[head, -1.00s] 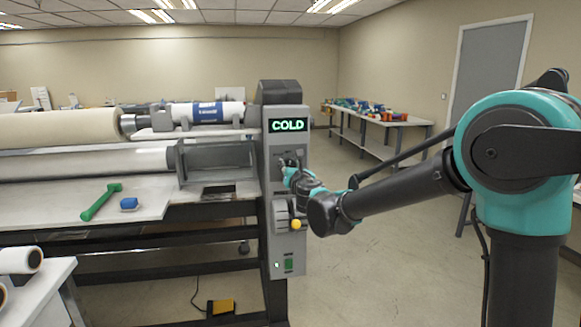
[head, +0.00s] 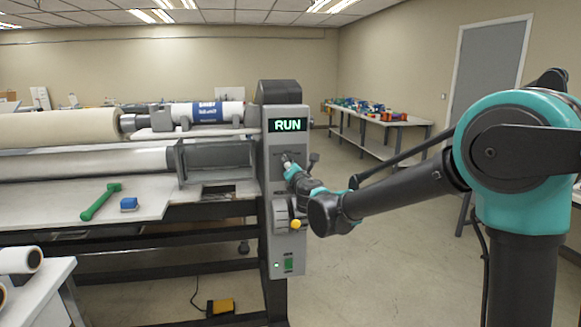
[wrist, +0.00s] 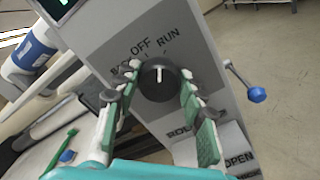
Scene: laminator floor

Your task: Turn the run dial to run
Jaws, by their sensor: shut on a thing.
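The run dial (wrist: 157,80) is a round black knob with a white pointer line on the grey control panel. In the wrist view its pointer points up, towards the printed RUN label. My gripper (wrist: 160,84) is shut on the dial, one green-padded finger on each side of it. In the head view my gripper (head: 287,160) is at the panel face and hides most of the dial.
A lever with a blue knob (wrist: 257,95) sticks out right of the dial in the wrist view. A yellow knob (head: 295,224) is below my gripper. A green tool (head: 101,202) and blue block (head: 129,204) lie on the laminator table.

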